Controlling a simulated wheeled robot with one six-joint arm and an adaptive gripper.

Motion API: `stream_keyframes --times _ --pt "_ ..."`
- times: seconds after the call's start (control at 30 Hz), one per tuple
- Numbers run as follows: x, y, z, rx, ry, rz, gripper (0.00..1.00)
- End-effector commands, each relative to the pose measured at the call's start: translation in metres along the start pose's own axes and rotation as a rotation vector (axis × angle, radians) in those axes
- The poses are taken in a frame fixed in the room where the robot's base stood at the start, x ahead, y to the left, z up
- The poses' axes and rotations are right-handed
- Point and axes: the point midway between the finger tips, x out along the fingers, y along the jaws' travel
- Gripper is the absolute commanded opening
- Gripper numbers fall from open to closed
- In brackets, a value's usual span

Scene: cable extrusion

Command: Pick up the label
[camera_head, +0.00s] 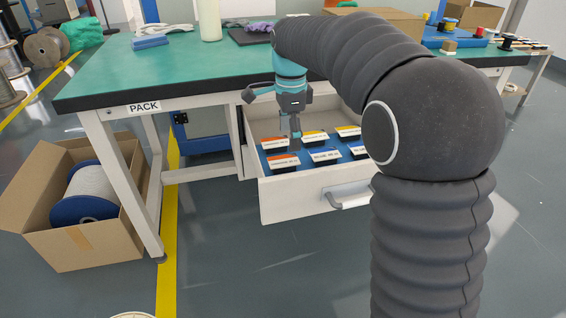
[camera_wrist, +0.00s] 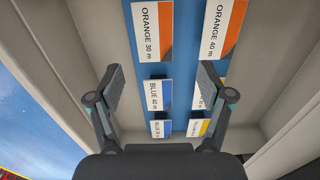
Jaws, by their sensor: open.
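Several white labels with coloured ends stand in the open drawer. In the wrist view I see an ORANGE 30 m label (camera_wrist: 152,30), an ORANGE 40 m label (camera_wrist: 220,28), a BLUE 40 m label (camera_wrist: 154,95) and another blue label (camera_wrist: 161,129). Two yellow labels on the right are partly hidden by a finger; one shows at its lower edge (camera_wrist: 198,128). In the head view the front row has an orange label (camera_head: 283,161) and a blue label (camera_head: 325,156). My gripper (camera_wrist: 160,82) is open and empty above the labels; it also shows in the head view (camera_head: 295,140).
The drawer (camera_head: 310,197) is pulled out under the green table (camera_head: 160,75), its walls close around my gripper. A cardboard box (camera_head: 95,235) with a cable spool (camera_head: 85,200) stands at left. Open floor lies in front of the drawer.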

Motion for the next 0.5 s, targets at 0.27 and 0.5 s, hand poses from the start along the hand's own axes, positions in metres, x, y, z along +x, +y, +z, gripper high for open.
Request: stream_keyframes --times 0.27,0.5 --pt "0.039 0.007 -0.002 0.001 0.0 0.003 0.79" --pt "0.049 0.007 -0.002 0.0 0.0 0.0 0.79"
